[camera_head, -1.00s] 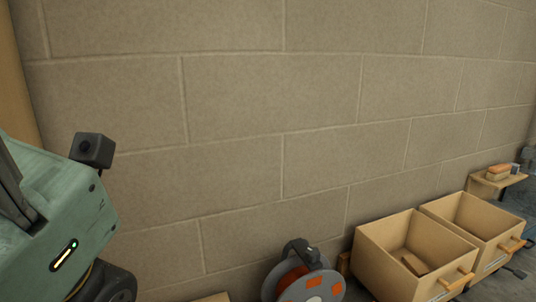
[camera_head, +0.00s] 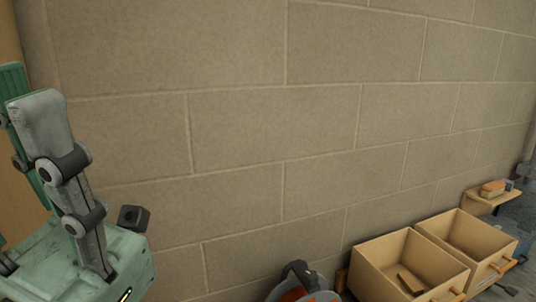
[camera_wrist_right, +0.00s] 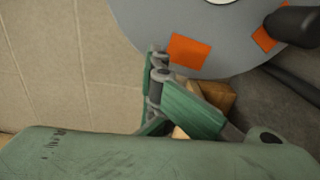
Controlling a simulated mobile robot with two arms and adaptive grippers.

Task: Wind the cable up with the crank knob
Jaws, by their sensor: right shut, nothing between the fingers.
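The cable reel (camera_head: 300,290) is cut off by the bottom edge of the head view, with a dark handle and a little orange showing. In the right wrist view its grey disc (camera_wrist_right: 225,30) with orange patches fills the top. A black knob (camera_wrist_right: 293,26), which looks like the crank knob, sits on the disc at the upper right. My right gripper (camera_wrist_right: 157,58) is shut and empty, its tips near the disc's lower edge, apart from the knob. My left gripper (camera_head: 40,110) points up at the left of the head view; its finger gap is unclear. The cable's run is hidden.
Two wooden bins (camera_head: 395,270) (camera_head: 472,240) stand right of the reel along the block wall (camera_head: 250,120). A small shelf (camera_head: 485,203) with an orange block is beyond. A brown block (camera_wrist_right: 215,95) shows behind my right fingers.

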